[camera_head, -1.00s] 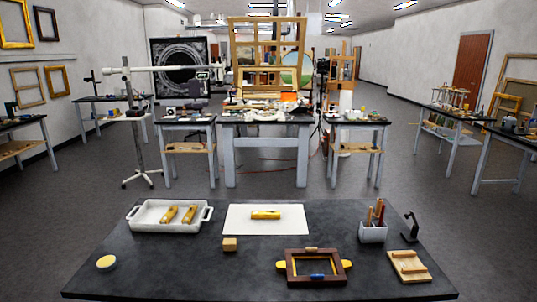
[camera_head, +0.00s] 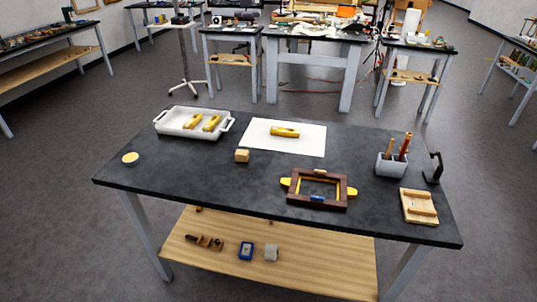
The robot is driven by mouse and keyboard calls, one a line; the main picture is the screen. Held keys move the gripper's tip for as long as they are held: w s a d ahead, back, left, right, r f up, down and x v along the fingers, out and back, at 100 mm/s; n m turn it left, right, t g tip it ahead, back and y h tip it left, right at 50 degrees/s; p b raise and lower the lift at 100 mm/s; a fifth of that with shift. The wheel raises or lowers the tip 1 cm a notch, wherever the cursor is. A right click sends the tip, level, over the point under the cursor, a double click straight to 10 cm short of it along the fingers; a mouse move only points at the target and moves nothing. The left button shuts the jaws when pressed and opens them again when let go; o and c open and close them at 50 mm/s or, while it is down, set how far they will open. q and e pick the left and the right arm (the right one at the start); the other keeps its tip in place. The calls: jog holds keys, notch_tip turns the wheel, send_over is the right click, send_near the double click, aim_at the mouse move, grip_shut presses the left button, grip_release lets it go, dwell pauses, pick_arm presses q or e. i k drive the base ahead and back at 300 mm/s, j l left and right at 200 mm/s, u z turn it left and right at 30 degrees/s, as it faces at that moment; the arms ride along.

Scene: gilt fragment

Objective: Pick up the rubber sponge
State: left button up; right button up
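A small tan block (camera_head: 242,156) lies on the dark tabletop, in front of the white sheet. It may be the rubber sponge, but its material is too small to tell. A round, flat, pale yellow piece (camera_head: 130,158) lies near the table's left edge and could also be a sponge or a tin. Neither of my grippers is in view, and nothing touches either piece.
The dark table (camera_head: 185,172) also holds a white tray (camera_head: 168,128) with gold pieces, a gold piece (camera_head: 285,132) on a sheet, a brown frame (camera_head: 318,203), a tool cup (camera_head: 391,165) and a wooden board (camera_head: 418,206). A lower shelf (camera_head: 320,270) holds small items.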

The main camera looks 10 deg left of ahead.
aim_at(241, 156)
jog(key=l+u, duration=1.2)
jog(key=l, duration=0.15)
jog(key=k, duration=0.05)
